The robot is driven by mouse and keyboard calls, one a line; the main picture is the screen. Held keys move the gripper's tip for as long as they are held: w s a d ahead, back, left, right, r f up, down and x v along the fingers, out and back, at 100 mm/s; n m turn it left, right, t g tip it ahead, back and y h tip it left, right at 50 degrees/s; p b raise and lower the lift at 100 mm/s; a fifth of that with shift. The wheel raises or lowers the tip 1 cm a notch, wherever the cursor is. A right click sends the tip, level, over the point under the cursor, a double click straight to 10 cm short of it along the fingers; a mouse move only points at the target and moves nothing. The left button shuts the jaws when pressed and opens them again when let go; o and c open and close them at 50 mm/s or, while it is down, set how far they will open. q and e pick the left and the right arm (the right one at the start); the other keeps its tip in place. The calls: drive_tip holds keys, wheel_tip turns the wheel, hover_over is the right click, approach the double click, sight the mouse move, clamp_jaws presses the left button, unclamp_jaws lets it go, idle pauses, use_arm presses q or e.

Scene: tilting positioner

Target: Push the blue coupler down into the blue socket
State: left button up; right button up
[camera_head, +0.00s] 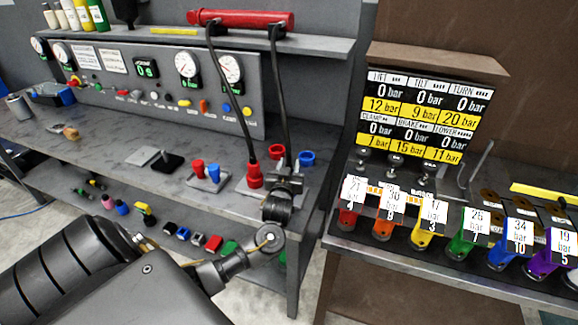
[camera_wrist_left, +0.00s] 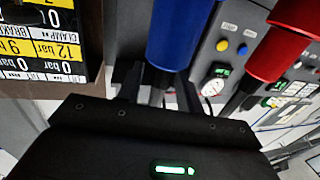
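My left gripper (camera_head: 286,184) is above the front edge of the bench, with a dark hose running down into it. In the left wrist view the blue coupler (camera_wrist_left: 181,35) lies between the fingers (camera_wrist_left: 160,82), which look shut on its hose end. My right gripper is not in view.
Small red and blue caps (camera_head: 205,171) stand on a plate to the left. A gauge panel (camera_head: 160,85) is behind. Coloured, tagged items line the right bench (camera_head: 345,243).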

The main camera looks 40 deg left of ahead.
use_arm(q)
drive_tip(key=shift+o, duration=0.8)
drive_tip(key=shift+s+d+f, duration=0.15)
drive_tip(key=shift+s+d, duration=0.05)
drive_tip(key=b+v, duration=0.2)
drive_tip(key=v, duration=0.8)
drive_tip(key=shift+s, duration=0.1)
